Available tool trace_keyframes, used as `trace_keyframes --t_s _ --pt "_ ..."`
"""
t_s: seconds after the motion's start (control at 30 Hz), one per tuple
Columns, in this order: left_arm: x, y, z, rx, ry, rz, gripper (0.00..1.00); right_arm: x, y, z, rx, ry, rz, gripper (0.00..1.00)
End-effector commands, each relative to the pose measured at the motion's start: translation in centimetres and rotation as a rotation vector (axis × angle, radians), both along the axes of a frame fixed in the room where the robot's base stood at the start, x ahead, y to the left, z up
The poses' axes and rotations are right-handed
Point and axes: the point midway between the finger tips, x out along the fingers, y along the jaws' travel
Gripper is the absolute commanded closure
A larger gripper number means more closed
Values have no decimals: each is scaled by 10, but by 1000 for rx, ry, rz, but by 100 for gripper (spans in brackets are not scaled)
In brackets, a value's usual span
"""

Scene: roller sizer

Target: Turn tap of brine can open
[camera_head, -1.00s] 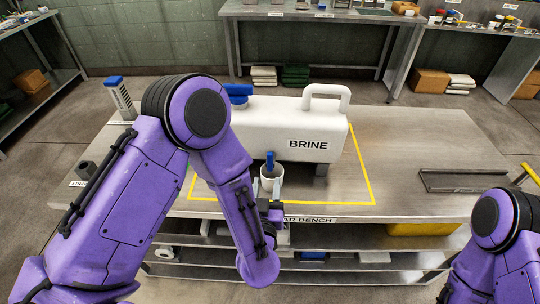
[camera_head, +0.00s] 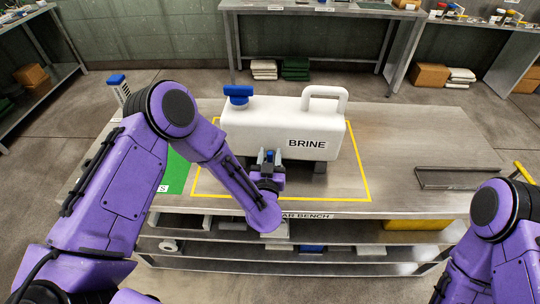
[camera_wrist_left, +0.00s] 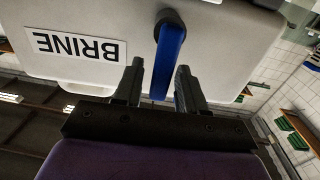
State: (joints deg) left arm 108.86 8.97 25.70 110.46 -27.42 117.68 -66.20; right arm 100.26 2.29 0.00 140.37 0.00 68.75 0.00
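The white brine can (camera_head: 265,128) stands on the bench, with a BRINE label (camera_head: 307,143) on its front. Its blue tap lever shows in the left wrist view (camera_wrist_left: 168,60), hanging from a dark round stem. In the head view a little blue of the lever (camera_head: 270,155) shows at the gripper. My left gripper (camera_wrist_left: 157,85) is at the can's front, its two dark fingers one on each side of the lever. It is open, with small gaps seen beside the lever. My right arm is at the lower right, its gripper out of frame.
A blue cap (camera_head: 238,94) and a white handle (camera_head: 326,92) top the can. Yellow tape (camera_head: 361,170) marks the bench area around it. A green mat (camera_head: 175,172) lies left, a metal tray (camera_head: 455,179) right.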

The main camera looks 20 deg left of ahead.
Motion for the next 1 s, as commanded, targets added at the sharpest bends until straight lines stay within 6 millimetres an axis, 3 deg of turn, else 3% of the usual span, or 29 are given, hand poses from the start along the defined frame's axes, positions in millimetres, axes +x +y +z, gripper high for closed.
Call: trace_keyframes --t_s 0.03,0.1,0.57,1.0 --pt "0 0 0 0 0 0 78 0 0 0 0 0 0 38" --pt "0 0 0 0 0 0 100 0 0 0 0 0 0 38" --pt "-1 3 -1 -73 -18 -2 100 0 0 -6 0 0 0 38" --pt "-5 19 -8 -428 -102 0 100 0 0 -33 0 0 0 38"
